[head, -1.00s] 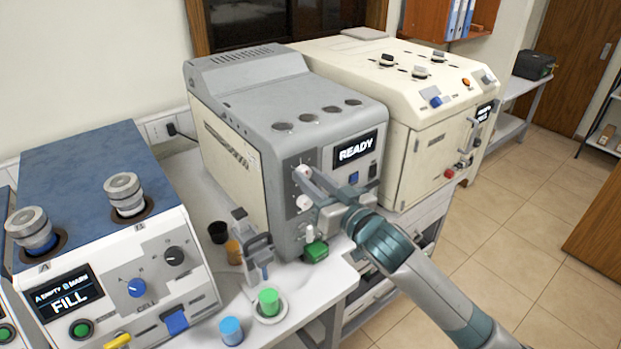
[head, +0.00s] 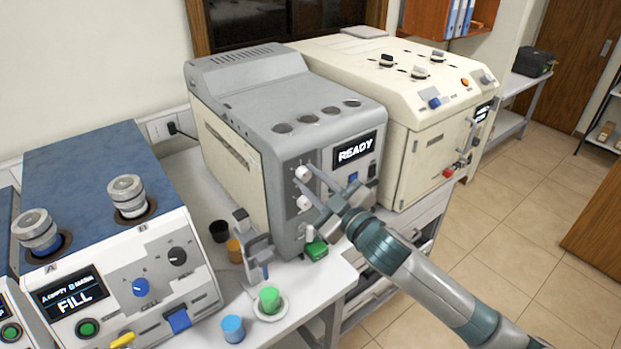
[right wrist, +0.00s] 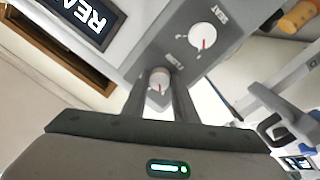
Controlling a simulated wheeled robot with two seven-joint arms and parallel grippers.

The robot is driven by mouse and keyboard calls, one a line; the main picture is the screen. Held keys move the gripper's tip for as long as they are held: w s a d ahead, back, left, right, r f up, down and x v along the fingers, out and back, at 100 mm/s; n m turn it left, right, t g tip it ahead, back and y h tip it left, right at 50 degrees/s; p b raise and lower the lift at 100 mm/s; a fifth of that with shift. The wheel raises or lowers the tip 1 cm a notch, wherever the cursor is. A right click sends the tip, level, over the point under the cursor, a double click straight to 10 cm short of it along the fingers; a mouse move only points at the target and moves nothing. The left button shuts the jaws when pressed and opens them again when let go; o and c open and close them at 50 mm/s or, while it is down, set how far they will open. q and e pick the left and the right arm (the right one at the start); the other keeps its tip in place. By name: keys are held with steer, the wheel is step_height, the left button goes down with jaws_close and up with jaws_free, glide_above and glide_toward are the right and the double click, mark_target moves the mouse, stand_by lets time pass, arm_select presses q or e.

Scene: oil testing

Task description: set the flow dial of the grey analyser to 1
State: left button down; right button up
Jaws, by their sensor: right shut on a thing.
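The grey analyser (head: 285,100) stands in the middle of the head view, its display reading READY. Its front has two white dials, one above the other. My right gripper (head: 308,176) is at the upper one, the flow dial (head: 303,173), with a finger on either side. In the right wrist view the flow dial (right wrist: 159,77) sits between the fingertips (right wrist: 160,88), with a red mark on its face. Its number scale is too small and partly covered to read. The lower dial (head: 304,203) is free; it is labelled SEAT in the right wrist view (right wrist: 203,36). My left gripper is out of view.
A grey stand (head: 257,250), an amber cup (head: 234,250) and green (head: 269,299) and blue (head: 232,329) caps are on the bench. A cream machine (head: 425,110) is at right, a blue-topped one (head: 90,180) at left.

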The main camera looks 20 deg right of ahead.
steer(key=shift+n, duration=0.6)
steer(key=o, duration=1)
steer(key=shift+o, duration=0.2)
